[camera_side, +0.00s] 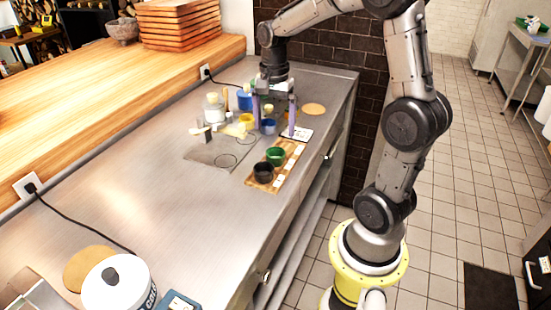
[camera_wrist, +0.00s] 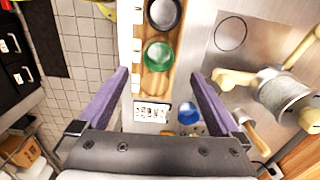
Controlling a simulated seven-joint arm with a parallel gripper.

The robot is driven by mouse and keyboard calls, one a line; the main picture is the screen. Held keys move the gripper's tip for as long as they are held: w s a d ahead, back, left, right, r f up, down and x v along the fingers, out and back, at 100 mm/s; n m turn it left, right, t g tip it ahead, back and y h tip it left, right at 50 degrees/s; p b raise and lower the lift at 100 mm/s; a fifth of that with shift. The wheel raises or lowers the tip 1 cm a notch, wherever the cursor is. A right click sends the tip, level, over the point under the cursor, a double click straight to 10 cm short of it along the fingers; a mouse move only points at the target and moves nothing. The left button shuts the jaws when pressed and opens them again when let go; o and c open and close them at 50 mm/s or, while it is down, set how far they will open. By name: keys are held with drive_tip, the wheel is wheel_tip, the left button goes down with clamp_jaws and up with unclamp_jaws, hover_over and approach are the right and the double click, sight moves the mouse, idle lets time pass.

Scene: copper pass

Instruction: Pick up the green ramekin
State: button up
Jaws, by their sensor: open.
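The green ramekin (camera_side: 275,156) stands on a small wooden board (camera_side: 286,168) on the steel counter, beside a black ramekin (camera_side: 263,171). In the wrist view the green ramekin (camera_wrist: 158,56) lies beyond my fingertips, roughly in line with the gap between them, and the black ramekin (camera_wrist: 164,14) is farther up. My gripper (camera_side: 273,118) has purple fingers spread wide, with nothing between them. In the side view it is above the counter, up and behind the green ramekin, apart from it. Its fingers also show in the wrist view (camera_wrist: 160,75).
A blue ramekin (camera_side: 268,126) and a yellow one (camera_side: 247,120) stand behind the board, near a white pot (camera_side: 214,107) and a blue container (camera_side: 245,99). A white printed card (camera_side: 297,134) lies near the board.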

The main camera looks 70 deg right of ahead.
sight(276, 148)
wheel_tip(276, 148, down, 8)
drive_tip(key=shift+s+f, duration=0.1)
idle(0.4)
drive_tip(key=shift+c, duration=0.3)
drive_tip(key=c, duration=1.4)
